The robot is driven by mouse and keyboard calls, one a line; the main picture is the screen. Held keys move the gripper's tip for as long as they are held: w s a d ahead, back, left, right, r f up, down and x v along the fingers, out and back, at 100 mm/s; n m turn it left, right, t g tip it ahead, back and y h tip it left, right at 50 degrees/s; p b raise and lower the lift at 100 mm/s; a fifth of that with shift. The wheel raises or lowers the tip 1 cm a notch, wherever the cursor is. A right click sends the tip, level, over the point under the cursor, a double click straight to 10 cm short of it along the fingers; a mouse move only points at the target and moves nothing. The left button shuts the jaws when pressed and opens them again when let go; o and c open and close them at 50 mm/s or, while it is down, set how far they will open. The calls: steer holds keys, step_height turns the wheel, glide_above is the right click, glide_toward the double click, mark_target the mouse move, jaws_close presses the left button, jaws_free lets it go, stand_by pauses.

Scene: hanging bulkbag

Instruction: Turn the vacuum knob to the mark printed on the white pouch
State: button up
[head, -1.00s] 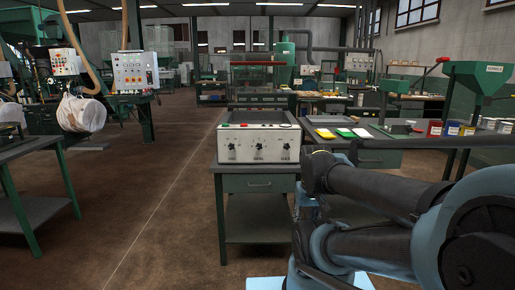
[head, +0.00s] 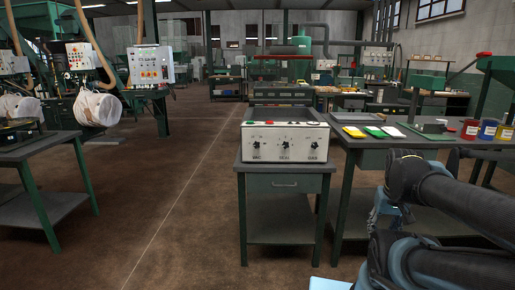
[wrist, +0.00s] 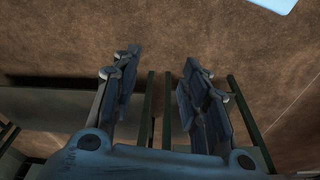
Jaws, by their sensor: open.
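A white sealer-like box (head: 285,155) with three black knobs on its front panel stands on a green cabinet. The left knob (head: 256,143), middle knob (head: 286,143) and right knob (head: 314,143) have labels too small to read. A white pouch (head: 393,131) lies flat on the dark bench to the right, beside a green pouch and a yellow pouch; its mark is too small to read. My gripper (wrist: 158,85) is open and empty in the wrist view, over floor and table frames, apart from the knobs.
The dark bench (head: 352,143) adjoins the cabinet on the right, with the yellow pouch (head: 354,132), green pouch (head: 376,132) and coloured tubs (head: 488,130). Another bench (head: 45,147) stands at the left. Brown floor (head: 150,210) is clear between.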

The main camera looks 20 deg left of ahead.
mark_target(257, 144)
steer(key=w+r+n+t+h, duration=0.2)
steer(key=w+n, duration=0.3)
steer(key=w, duration=0.2)
steer(key=w+r+n+t+h, duration=0.1)
steer(key=w+r+n, duration=0.25)
steer(key=w, duration=0.25)
steer(key=w+a+r+n+t+h, duration=0.1)
steer(key=w+a+n+t, duration=0.1)
steer(key=w+a+n, duration=0.35)
steer(key=w+a+r+n+t, duration=0.2)
steer(key=w+a+n+t, duration=0.1)
steer(key=w+a+n, duration=0.3)
steer(key=w+a+r+n+t+y, duration=0.1)
steer(key=w+a+n+t, duration=0.2)
steer(key=a, duration=0.5)
steer(key=w+a+n+t+y, duration=0.1)
steer(key=w+a+n, duration=0.25)
steer(key=a, duration=0.45)
steer(key=s+a+f+n+t+y, duration=0.1)
steer(key=s+a+n+t+y, duration=0.15)
steer(key=a+n, duration=0.55)
steer(key=s+a+n+t+y, duration=0.1)
steer(key=s+a+n+y, duration=0.3)
steer(key=a, duration=0.8)
steer(key=shift+h, duration=0.25)
steer(key=x, duration=1.7)
steer(key=shift+w+a+f, duration=0.2)
steer(key=shift+f, duration=0.05)
